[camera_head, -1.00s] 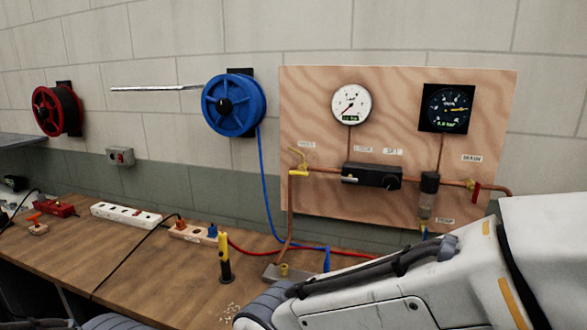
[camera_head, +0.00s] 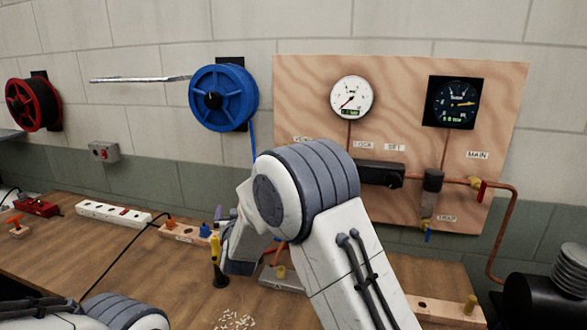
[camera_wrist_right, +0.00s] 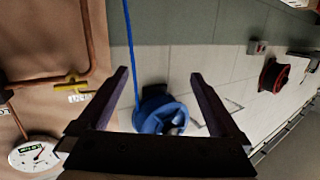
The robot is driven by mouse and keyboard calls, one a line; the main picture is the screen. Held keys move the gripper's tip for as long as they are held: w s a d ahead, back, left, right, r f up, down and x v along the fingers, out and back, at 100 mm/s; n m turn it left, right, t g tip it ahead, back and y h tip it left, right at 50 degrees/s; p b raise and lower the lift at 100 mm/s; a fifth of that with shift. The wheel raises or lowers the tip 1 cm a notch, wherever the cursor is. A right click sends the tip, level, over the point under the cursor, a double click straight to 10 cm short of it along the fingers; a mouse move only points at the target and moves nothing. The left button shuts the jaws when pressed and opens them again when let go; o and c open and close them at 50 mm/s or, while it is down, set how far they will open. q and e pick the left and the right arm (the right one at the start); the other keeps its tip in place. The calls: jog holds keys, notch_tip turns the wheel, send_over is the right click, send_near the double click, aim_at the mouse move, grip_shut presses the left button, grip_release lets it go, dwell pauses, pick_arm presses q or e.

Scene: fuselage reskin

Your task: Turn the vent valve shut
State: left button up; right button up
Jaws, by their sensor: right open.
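The vent valve has a yellow handle (camera_wrist_right: 72,86) on a copper pipe at the board's edge, beside a small label, in the right wrist view. In the head view my right arm hides this valve; only part of its label (camera_head: 302,139) shows. My right gripper (camera_wrist_right: 160,74) is open and empty. The valve is left of its fingers in the wrist view, apart from them. In the head view the right forearm and wrist stand in front of the board's left part, and the fingers cannot be made out. My left gripper is not in view.
The wooden board (camera_head: 300,80) carries a white gauge (camera_head: 352,97), a black gauge (camera_head: 455,102) and a red-handled valve (camera_head: 481,190). A blue reel (camera_head: 222,98) hangs left of it. Power strips (camera_head: 115,213) and a yellow-black tool (camera_head: 218,262) are on the bench (camera_head: 130,255).

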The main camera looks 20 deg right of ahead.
jog(key=w+d+r+m+t+h+p, duration=0.15)
jog(key=d+m+h, duration=0.35)
jog(key=d+h, duration=0.75)
jog(key=shift+t+y, duration=0.35)
jog(key=shift+y, duration=0.3)
jog(key=shift+s+d+p+x, duration=0.2)
jog(key=shift+p+x, duration=0.35)
jog(key=shift+x, duration=1.2)
jog(key=shift+s+d+p+x, duration=0.1)
jog(key=shift+d+p+x, duration=0.35)
jog(key=shift+x, duration=1.35)
jog(key=shift+s+d+p+x, duration=0.15)
jog(key=shift+p+x, duration=0.55)
jog(key=shift+x, duration=1.05)
jog(key=shift+a, duration=0.15)
jog(key=shift+c, duration=0.3)
